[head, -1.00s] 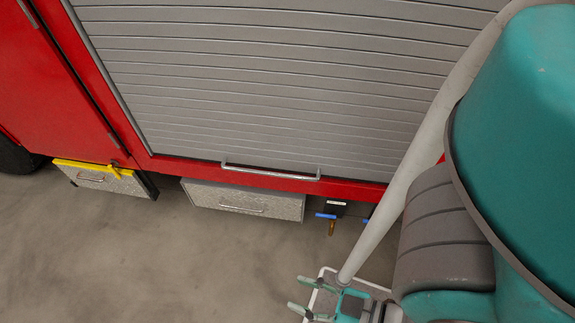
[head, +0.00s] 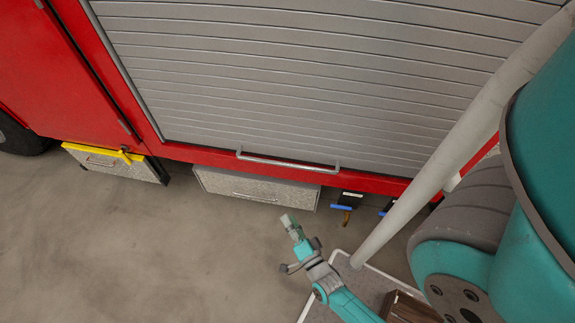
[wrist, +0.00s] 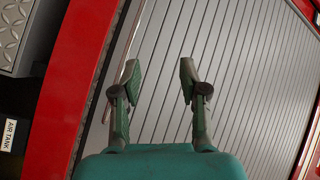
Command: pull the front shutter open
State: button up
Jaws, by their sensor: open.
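The grey slatted front shutter (head: 300,75) is down, with its lower edge at the red sill. A silver bar handle (head: 285,162) runs along its bottom. My gripper (head: 290,226) is in front of and below the handle in the head view, apart from it, over the floor. In the wrist view my gripper (wrist: 160,80) is open, its two fingers spread with nothing between them. The shutter slats (wrist: 225,75) lie beyond the fingers. The handle (wrist: 128,62) shows as a thin bar by the left finger, partly hidden behind it.
A grey drawer box (head: 256,187) and a yellow-topped box (head: 115,162) hang below the red body. Blue-handled valves (head: 347,200) sit right of the drawer. An AIR TANK label (wrist: 10,135) shows at the wrist view's left. Floor at front left is clear.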

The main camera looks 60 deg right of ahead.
aim_at(287, 164)
jog(key=w+d+m+g+h, duration=0.1)
jog(key=w+d+m, duration=0.1)
jog(key=w+d, duration=0.2)
jog(key=w+d+f+m+g+h, duration=0.1)
jog(key=w+d+m+h, duration=0.1)
jog(key=d, duration=0.7)
jog(key=w+d+f+m+h, duration=0.1)
jog(key=w+d+m+h, duration=0.1)
jog(key=w+d+m, duration=0.2)
jog(key=shift+w+d+f+g, duration=0.15)
jog(key=shift+w+d+g, duration=0.05)
jog(key=shift+w+d, duration=0.5)
jog(key=shift+w+d+f+g, duration=0.1)
jog(key=shift+w+d+g, duration=0.1)
jog(key=shift+w+d, duration=0.45)
grip_shut()
